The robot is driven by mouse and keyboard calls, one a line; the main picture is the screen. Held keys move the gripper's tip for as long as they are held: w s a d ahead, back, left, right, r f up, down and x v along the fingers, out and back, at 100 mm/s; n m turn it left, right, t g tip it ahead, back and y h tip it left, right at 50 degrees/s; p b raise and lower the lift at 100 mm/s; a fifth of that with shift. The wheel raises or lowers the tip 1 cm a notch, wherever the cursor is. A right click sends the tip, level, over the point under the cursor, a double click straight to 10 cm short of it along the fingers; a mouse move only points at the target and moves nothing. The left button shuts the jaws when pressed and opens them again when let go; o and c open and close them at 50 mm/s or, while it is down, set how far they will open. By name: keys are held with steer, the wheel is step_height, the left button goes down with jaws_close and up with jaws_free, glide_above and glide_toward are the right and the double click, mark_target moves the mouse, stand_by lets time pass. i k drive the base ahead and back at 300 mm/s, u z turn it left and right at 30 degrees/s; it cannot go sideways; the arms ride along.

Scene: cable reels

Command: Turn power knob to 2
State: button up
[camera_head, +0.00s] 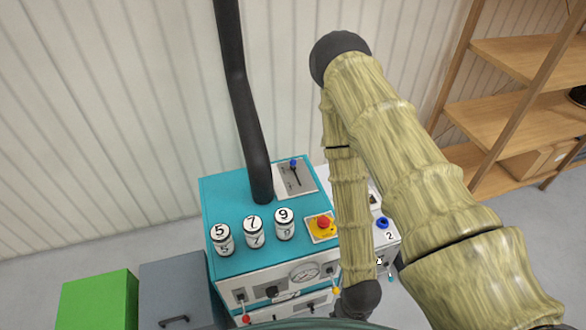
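A teal-topped machine (225,190) stands against the wall, with a white front panel. A blue knob (383,222) sits on the white unit at its right, with a "2" printed beside it. I cannot tell for certain that this is the power knob. My sleeved arm passes in front of the machine's right side and hides part of the panel there. The arm's lower end is a dark rounded joint near the bottom edge. My gripper's fingers do not show.
Three white number dials (253,230) reading 5, 7 and 9, a red button (323,222) on a yellow plate, and a lever plate (294,178) are on top. A gauge (305,272) is on the front. Green (95,305) and grey (175,285) boxes stand left; wooden shelves (530,105) stand right.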

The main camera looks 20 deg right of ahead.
mark_target(272, 291)
steer(key=u, duration=0.9)
steer(key=k, duration=0.55)
steer(key=z, duration=0.85)
